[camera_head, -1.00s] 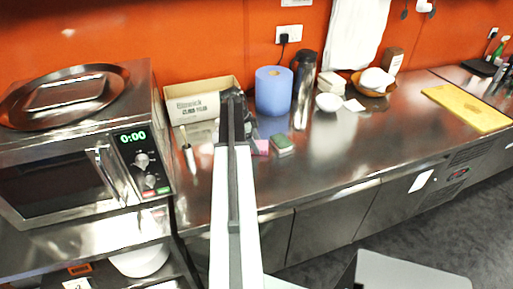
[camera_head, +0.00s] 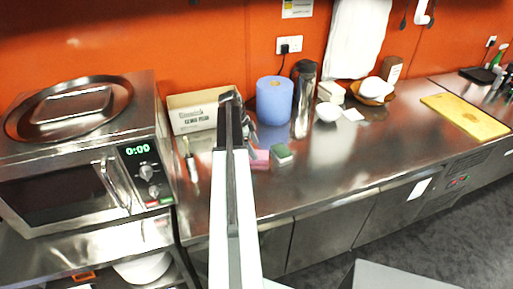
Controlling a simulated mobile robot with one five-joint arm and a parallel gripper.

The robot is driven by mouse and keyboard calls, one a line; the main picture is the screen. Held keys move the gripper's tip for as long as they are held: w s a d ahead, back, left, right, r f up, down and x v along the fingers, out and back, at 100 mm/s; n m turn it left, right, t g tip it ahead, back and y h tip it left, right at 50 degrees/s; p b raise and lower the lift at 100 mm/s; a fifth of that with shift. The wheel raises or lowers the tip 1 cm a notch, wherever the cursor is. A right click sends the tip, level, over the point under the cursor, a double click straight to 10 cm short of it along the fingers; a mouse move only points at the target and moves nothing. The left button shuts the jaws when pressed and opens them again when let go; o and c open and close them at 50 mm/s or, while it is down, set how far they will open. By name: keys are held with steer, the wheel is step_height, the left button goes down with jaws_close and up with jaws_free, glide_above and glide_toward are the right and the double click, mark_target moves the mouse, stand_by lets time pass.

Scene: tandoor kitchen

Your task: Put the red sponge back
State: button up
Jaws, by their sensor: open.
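A pinkish-red sponge (camera_head: 261,158) lies on the steel counter (camera_head: 335,175), just right of my arm. A green sponge (camera_head: 281,152) lies close to its right side. My gripper (camera_head: 249,133) hangs from the arm's far end, small and dark, partly hidden behind the arm. It appears close to the red sponge, slightly behind and left of it in the picture. It is open, with nothing seen held in it. Whether it touches the sponge cannot be told.
A cardboard box (camera_head: 192,117) and a blue paper roll (camera_head: 273,101) stand at the wall, with a steel flask (camera_head: 303,100) beside them. A microwave (camera_head: 85,165) is on the left.

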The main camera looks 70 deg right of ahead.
steer(key=p+v, duration=0.6)
steer(key=v, duration=0.2)
steer(key=shift+r, duration=0.2)
steer(key=shift+w+a, duration=0.1)
